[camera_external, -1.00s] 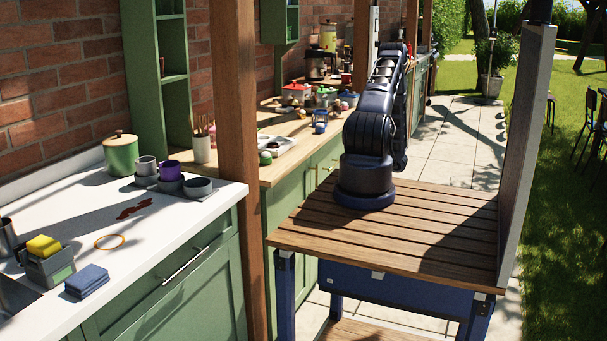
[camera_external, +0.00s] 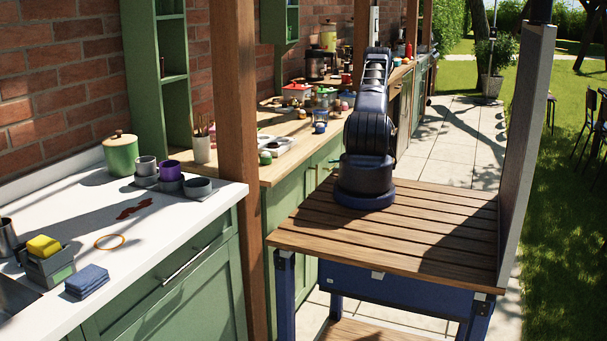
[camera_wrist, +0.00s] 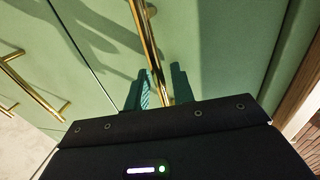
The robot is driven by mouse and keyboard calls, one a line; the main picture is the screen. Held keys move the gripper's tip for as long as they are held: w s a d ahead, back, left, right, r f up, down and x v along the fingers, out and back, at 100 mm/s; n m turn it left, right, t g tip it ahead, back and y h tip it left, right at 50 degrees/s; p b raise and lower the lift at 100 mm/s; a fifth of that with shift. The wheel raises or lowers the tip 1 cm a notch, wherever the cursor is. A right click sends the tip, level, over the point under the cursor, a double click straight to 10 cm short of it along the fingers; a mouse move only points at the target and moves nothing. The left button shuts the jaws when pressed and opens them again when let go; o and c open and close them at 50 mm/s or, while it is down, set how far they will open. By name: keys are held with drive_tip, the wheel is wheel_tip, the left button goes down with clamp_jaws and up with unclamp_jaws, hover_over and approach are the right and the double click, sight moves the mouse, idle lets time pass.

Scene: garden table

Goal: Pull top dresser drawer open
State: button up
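Green cabinet fronts (camera_wrist: 225,35) with gold bar handles fill most of the wrist view. One gold handle (camera_wrist: 149,40) runs down from the top edge to between the two fingers of my gripper (camera_wrist: 163,74). The fingers stand apart, one on each side of the bar. I cannot tell whether they touch it. The drawer front shows no visible gap from pulling. In the external view, the green cabinet (camera_external: 290,215) stands left of my arm, and my gripper is mostly hidden behind my arm.
More gold handles (camera_wrist: 35,90) lie at the left of the wrist view. The wooden table (camera_external: 430,235) carries my arm's base. A counter (camera_external: 285,165) with pots and jars is behind, and a wooden post (camera_external: 236,150) stands at the left. Paving (camera_external: 455,145) is open behind the table.

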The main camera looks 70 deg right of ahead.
clamp_jaws()
drive_tip(key=s, duration=4.8)
drive_tip(key=shift+s, duration=0.15)
unclamp_jaws()
